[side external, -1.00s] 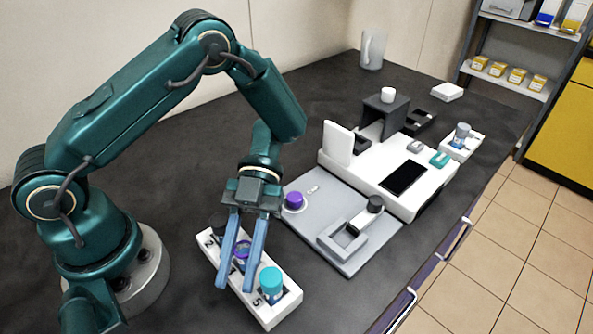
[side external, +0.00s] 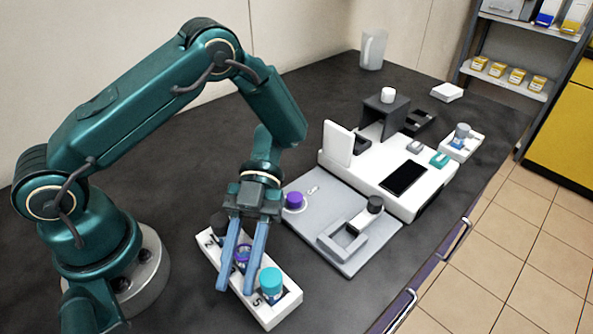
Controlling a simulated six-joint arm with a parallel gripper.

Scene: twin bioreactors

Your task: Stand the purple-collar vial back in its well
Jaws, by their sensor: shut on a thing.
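My gripper points down and is shut on the vial, over the middle of the white rack (side external: 266,318). The vial looks upright and seems to be at its well, but the fingers hide its lower part, so I cannot tell how deep it sits. A teal-capped vial (side external: 271,281) stands in the rack's near end. A dark-capped vial (side external: 219,221) is at the far end, partly behind my gripper.
A grey plate (side external: 300,232) with a purple cap (side external: 294,201) and a bracket (side external: 345,240) lies right of the rack. Behind it is a white instrument (side external: 378,160) with a dark screen. A small white holder (side external: 470,147) stands farther right. The near bench is clear.

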